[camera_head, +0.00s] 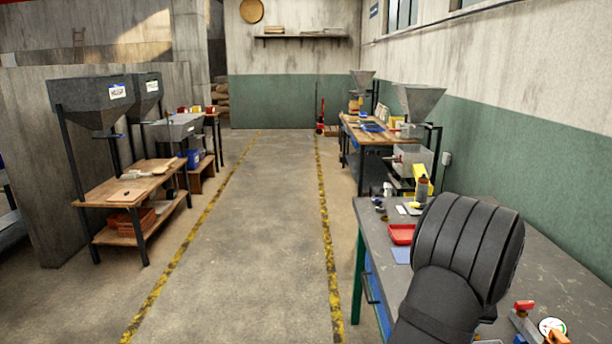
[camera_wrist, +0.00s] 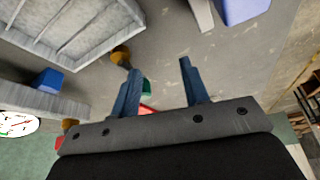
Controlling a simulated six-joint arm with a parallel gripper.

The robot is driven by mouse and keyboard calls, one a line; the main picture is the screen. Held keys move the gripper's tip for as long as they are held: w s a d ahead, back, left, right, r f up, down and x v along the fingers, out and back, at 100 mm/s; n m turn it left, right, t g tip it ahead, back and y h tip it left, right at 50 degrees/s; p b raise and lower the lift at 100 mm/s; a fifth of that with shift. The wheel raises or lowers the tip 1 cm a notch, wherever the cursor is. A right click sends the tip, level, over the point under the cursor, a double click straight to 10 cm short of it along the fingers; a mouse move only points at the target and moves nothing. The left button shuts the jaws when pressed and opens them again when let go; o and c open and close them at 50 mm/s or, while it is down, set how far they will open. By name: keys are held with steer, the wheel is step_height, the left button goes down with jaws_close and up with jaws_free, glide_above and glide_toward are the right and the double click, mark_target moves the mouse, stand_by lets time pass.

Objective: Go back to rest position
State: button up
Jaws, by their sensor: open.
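My gripper (camera_wrist: 160,66) shows in the wrist view with its two blue fingers apart and nothing held between them. A green bit (camera_wrist: 147,88) and a red bit (camera_wrist: 148,109) show behind the base of the left finger; I cannot tell what they are. In the head view my dark, ribbed arm rises at the lower right in front of the grey table (camera_head: 545,262) and hides part of it. My gripper's fingers do not show in that view.
A red tray (camera_head: 402,234) and small items lie on the grey table. A round dial (camera_head: 551,327) is at the lower right. Hoppers over a wooden bench (camera_head: 140,180) stand left; another hopper (camera_head: 418,100) stands right. The aisle (camera_head: 260,220) between yellow-striped lines is clear.

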steer(key=shift+s+n, duration=0.2)
steer(key=shift+n, duration=0.3)
stand_by(2.1)
